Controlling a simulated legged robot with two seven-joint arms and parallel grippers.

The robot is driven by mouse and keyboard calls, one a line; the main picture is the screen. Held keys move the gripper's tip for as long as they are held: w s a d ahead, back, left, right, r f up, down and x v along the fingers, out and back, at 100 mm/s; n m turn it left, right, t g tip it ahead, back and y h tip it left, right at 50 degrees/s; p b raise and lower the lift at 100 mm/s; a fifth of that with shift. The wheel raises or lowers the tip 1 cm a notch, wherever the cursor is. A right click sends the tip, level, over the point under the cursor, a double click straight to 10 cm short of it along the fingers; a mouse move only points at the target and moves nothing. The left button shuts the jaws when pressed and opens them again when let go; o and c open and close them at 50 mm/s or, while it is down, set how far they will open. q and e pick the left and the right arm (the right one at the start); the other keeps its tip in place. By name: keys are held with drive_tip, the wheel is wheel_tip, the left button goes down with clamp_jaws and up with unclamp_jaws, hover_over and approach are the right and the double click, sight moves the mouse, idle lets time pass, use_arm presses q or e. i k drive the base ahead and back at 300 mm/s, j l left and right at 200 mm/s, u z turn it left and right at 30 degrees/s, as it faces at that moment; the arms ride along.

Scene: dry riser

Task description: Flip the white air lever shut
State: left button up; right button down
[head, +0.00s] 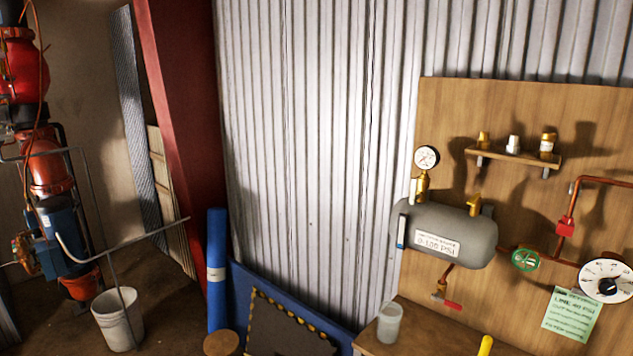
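I cannot clearly make out a white lever in the head view. A grey air tank (445,233) with a pressure label is mounted on the wooden board at the right. A round gauge (426,158) stands on a brass fitting above its left end. A small blue and white piece (401,231) is at the tank's left end; I cannot tell what it is. A red-handled valve (447,302) hangs below the tank. A red fitting (565,226) sits on the copper pipe at the right. Neither of my grippers is in view.
A green handwheel (525,259), a white dial (606,281) and a green note (571,314) are on the board. A small shelf (500,157) holds three fittings. A translucent cup (389,322) stands on the bench (412,340). A white bucket (118,318) is on the floor at left.

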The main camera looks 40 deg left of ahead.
sight(416, 189)
drive_tip(key=i+u, duration=0.25)
drive_tip(key=u, duration=0.2)
drive_tip(key=i+l+u, duration=0.15)
drive_tip(key=u, duration=0.3)
drive_tip(key=i+l+u, duration=0.2)
drive_tip(key=u, duration=0.2)
drive_tip(key=i+l+u, duration=0.2)
drive_tip(key=u, duration=0.25)
